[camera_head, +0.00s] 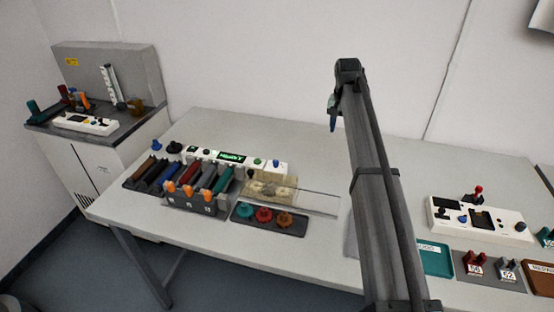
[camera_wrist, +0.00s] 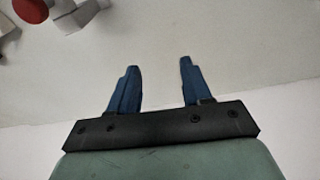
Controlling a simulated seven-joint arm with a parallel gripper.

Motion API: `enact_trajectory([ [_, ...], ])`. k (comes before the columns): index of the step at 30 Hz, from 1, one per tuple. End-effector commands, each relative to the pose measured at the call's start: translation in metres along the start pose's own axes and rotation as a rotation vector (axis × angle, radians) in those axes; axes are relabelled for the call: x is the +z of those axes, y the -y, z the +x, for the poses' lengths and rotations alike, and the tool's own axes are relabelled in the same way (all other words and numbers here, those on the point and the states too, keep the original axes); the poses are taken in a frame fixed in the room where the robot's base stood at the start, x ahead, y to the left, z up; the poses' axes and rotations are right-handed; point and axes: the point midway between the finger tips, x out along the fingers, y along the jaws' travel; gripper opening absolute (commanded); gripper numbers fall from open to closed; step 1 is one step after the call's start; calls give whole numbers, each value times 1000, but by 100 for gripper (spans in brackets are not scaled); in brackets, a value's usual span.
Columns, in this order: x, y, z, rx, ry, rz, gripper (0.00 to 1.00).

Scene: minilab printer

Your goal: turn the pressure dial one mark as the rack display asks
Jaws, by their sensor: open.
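The rack (camera_head: 195,185) on the left of the table holds several coloured cartridges, with orange clips along its front. Behind it a white panel carries a small green-lit display (camera_head: 231,156); its text is too small to read surely. Small round knobs sit on this panel, among them a green one (camera_head: 258,162); I cannot tell which is the pressure dial. My gripper (camera_head: 332,118) is raised high above the table, well to the right of the rack. In the wrist view its two blue fingers (camera_wrist: 158,68) are apart with nothing between them.
A dark tray (camera_head: 296,231) with teal, red and orange round pieces lies before a clear-topped box (camera_head: 268,187). A white control box (camera_head: 480,219) with a red-topped lever stands at right, near a teal tray (camera_head: 435,259). A side bench (camera_head: 140,118) stands far left.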

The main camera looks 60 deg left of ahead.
Motion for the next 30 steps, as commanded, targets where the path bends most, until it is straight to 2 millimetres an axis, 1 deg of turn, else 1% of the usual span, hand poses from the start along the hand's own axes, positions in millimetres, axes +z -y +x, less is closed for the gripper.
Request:
enact_trajectory([
  [1,11,32,-6,-7,17,-39,49],
  [2,18,47,-9,-11,29,-60,49],
  [3,28,68,-14,-17,44,-88,49],
  [5,43,96,-20,-23,66,-128,49],
  [6,53,114,-24,-26,78,-153,49],
  [9,74,148,-33,-34,107,-204,49],
  [12,90,172,-39,-37,127,-240,49],
  [15,99,185,-43,-39,139,-262,49],
  [20,105,190,-38,-39,145,-271,49],
  [23,106,190,-27,-40,145,-270,49],
  [26,109,190,-12,-39,146,-270,49],
  [30,112,190,13,-39,146,-270,49],
])
